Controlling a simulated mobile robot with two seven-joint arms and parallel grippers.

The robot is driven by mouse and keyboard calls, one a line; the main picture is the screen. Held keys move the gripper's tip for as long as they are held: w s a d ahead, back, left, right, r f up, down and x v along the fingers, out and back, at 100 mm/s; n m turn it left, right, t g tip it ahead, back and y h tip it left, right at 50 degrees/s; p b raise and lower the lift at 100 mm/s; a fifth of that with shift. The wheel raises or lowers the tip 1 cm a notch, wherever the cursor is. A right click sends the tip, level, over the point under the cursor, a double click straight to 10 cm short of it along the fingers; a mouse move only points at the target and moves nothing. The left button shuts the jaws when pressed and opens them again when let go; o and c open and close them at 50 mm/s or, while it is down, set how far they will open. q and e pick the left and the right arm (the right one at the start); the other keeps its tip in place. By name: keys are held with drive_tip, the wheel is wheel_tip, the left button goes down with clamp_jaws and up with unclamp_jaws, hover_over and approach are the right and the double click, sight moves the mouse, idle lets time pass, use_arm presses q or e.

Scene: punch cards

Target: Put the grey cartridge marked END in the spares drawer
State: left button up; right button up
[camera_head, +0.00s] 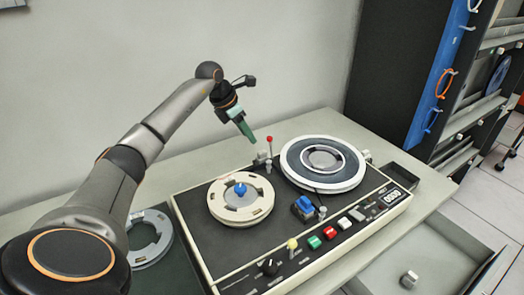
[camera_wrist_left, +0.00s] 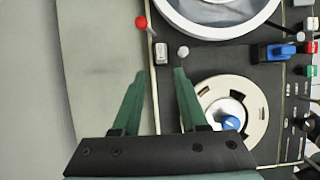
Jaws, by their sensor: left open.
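A small grey cylinder (camera_head: 408,279) lies in the open grey drawer (camera_head: 447,232) at the lower right of the head view. I cannot read any END mark on it or tell that this is the spares drawer. My left gripper (camera_head: 253,141) is open and empty, pointing down above the back edge of the tape machine, far from the drawer. In the left wrist view its green fingers (camera_wrist_left: 158,74) are spread, with nothing between them. My right gripper is not in view.
The tape machine (camera_head: 230,272) carries a cream reel (camera_head: 228,211) with a blue hub, a white-rimmed reel (camera_head: 323,141), coloured buttons and a red-tipped lever (camera_head: 269,140). Another reel (camera_head: 150,238) lies at the left. A dark rack (camera_head: 390,75) stands at the right. The back table strip is clear.

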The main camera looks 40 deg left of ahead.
sight(260, 153)
use_arm(q)
drive_tip(key=b+x, duration=0.3)
drive_tip(key=x, duration=0.2)
drive_tip(key=shift+d+f, duration=0.1)
drive_tip(key=shift+f, duration=0.15)
drive_tip(key=shift+w+f, duration=0.15)
drive_tip(key=shift+f, duration=0.15)
drive_tip(key=shift+b+x, duration=0.35)
drive_tip(key=shift+x, duration=1.05)
drive_tip(key=shift+c, duration=0.3)
clamp_jaws()
drive_tip(key=shift+r, duration=0.15)
drive_tip(key=shift+r+p, duration=2.85)
drive_tip(key=shift+r, duration=0.05)
